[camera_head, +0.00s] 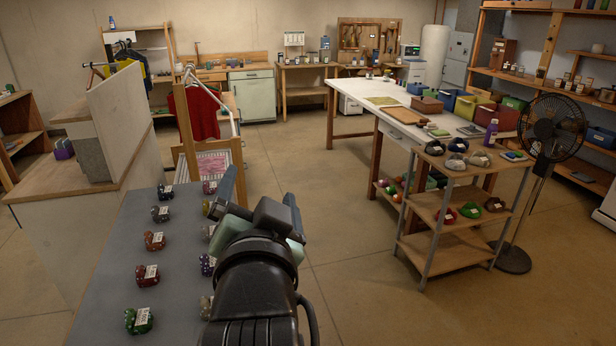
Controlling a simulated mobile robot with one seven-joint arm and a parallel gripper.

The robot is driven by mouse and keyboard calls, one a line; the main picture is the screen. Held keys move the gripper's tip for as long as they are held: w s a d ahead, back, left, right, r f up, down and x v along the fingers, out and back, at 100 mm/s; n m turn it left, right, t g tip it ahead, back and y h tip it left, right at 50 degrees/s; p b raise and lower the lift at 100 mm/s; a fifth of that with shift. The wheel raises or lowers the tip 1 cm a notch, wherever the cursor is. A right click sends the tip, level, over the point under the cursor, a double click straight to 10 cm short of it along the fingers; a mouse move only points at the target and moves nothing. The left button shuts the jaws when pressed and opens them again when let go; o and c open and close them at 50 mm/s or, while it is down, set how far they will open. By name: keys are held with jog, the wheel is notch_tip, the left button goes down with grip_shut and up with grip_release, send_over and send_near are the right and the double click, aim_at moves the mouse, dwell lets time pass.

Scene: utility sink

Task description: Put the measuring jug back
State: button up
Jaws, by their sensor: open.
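My gripper (262,196) is in the lower middle of the head view, its two dark fingers spread apart and pointing away from me. It is open, and I see nothing between the fingertips. It is over the right edge of a grey-topped counter (180,250). I cannot make out a measuring jug anywhere in this view. My arm and gripper hide part of the counter and the floor behind them. No sink can be made out.
Several labelled, coloured small items (140,321) stand in rows on the grey counter. A wooden shelf cart (440,245) and a black fan (553,130) stand at right, before a long white table (345,88) with boxes. The floor (345,200) between is clear.

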jog(key=s+d+r+n+t, duration=0.1)
jog(key=s+d+r+t, duration=0.1)
jog(key=r, duration=0.6)
jog(key=s+d+r+n+t+h, duration=0.1)
jog(key=s+d+r+n+t, duration=0.1)
jog(key=s+r+t, duration=0.3)
jog(key=s+d+r+n+t+h, duration=0.1)
jog(key=s+d+r+n+t, duration=0.1)
jog(key=s+r, duration=0.5)
notch_tip(320, 180, up, 4)
jog(key=shift+r+t, duration=0.25)
jog(key=shift+t, duration=0.45)
jog(key=shift+s, duration=0.1)
